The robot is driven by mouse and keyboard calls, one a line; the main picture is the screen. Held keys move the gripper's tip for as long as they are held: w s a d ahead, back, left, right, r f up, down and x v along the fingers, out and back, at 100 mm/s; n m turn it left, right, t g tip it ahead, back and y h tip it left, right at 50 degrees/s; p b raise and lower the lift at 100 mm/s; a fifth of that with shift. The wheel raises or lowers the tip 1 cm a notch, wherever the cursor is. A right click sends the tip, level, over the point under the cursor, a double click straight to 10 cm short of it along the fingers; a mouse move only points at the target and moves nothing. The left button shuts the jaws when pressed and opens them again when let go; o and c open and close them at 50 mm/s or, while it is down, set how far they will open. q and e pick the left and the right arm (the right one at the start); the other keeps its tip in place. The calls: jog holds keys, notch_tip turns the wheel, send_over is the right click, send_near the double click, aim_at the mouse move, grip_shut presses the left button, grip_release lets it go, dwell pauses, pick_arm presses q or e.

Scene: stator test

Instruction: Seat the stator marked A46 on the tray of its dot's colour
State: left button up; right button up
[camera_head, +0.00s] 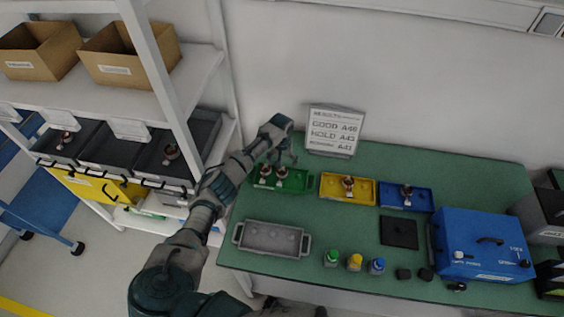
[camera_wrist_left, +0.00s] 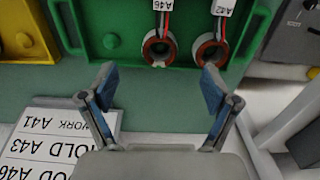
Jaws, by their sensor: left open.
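The stator tagged A46 (camera_wrist_left: 159,48) is a copper-and-white ring with red leads, in the green tray (camera_wrist_left: 88,12). A stator tagged A42 (camera_wrist_left: 208,50) sits beside it. In the head view A46 (camera_head: 282,174) is the right one of the pair on the green tray (camera_head: 300,188). My left gripper (camera_wrist_left: 158,90) is open and empty; A46 lies ahead between its fingertips, apart from them. The left gripper (camera_head: 286,156) hangs over the tray's back edge in the head view. The yellow tray (camera_head: 328,189) and blue tray (camera_head: 388,200) each carry one stator. I cannot see A46's dot.
A results sign (camera_head: 334,131) behind the trays reads GOOD A46, HOLD A43, A41 for rework. An empty grey tray (camera_head: 240,238) lies in front. Green, yellow and blue-capped bottles (camera_head: 355,262), a black pad (camera_head: 399,232) and a blue box (camera_head: 480,245) stand to the right.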

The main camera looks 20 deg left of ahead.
pick_arm(q)
jog(key=shift+r, duration=0.1)
notch_tip(320, 180, up, 12)
dwell(0.6)
jog(key=shift+f, duration=0.2)
dwell(0.6)
